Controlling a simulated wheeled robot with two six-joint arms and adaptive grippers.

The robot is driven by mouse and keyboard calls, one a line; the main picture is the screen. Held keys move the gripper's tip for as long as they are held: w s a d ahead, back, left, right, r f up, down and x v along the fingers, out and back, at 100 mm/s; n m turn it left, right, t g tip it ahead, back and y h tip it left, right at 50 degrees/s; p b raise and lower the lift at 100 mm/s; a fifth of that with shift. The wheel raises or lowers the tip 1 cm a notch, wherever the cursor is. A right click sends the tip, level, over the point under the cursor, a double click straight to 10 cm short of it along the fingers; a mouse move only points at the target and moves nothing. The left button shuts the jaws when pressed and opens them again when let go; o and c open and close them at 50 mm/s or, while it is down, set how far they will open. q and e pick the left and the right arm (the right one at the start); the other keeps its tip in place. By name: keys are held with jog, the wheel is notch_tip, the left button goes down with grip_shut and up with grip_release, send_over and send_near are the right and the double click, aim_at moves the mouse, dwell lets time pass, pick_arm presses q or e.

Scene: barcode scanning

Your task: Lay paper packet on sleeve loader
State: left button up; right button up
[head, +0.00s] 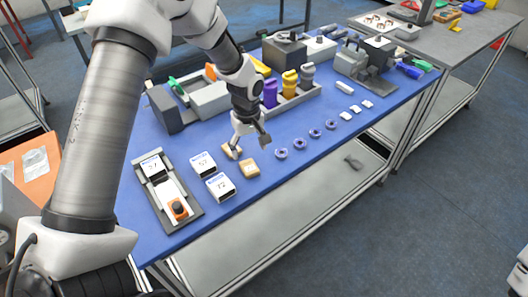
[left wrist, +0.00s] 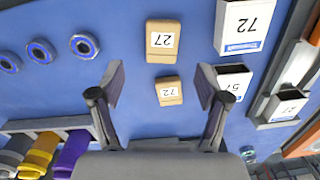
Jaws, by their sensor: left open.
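Two tan paper packets lie flat on the blue table: one marked 27 (left wrist: 164,42) and a smaller-looking one marked 72 (left wrist: 168,91). In the head view they are the nearer packet (head: 249,168) and the farther packet (head: 230,152). My left gripper (head: 249,142) points down, open and empty, above the farther packet. In the left wrist view that packet lies between the spread fingertips (left wrist: 161,84). The sleeve loader (head: 190,214) is a grey tray at the left with an orange-and-black button block and a white sleeve marked 27 (head: 152,167). My right gripper is out of view.
White sleeves marked 57 (head: 202,164) and 72 (head: 219,186) stand between the loader and the packets. Purple-blue rings (head: 281,154) lie to the right. Purple and yellow bottles (head: 290,83) and grey machines stand behind. The front table strip is clear.

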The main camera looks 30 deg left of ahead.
aim_at(249, 165)
pick_arm(q)
jog(key=shift+w+f, duration=0.25)
jog(key=shift+s+f+p, duration=0.95)
jog(key=shift+s+p, duration=0.1)
jog(key=shift+s, duration=0.05)
jog(key=f, duration=0.1)
jog(key=w+f, duration=0.1)
jog(key=f, duration=0.1)
jog(key=f+p, duration=0.1)
jog(key=shift+w+a+f, duration=0.1)
jog(key=shift+w+f, duration=0.3)
jog(key=shift+s+r, duration=0.25)
jog(key=shift+s, duration=0.05)
jog(key=c, duration=0.5)
jog(key=shift+s+r, duration=0.1)
jog(key=shift+s, duration=0.05)
jog(key=c, duration=0.9)
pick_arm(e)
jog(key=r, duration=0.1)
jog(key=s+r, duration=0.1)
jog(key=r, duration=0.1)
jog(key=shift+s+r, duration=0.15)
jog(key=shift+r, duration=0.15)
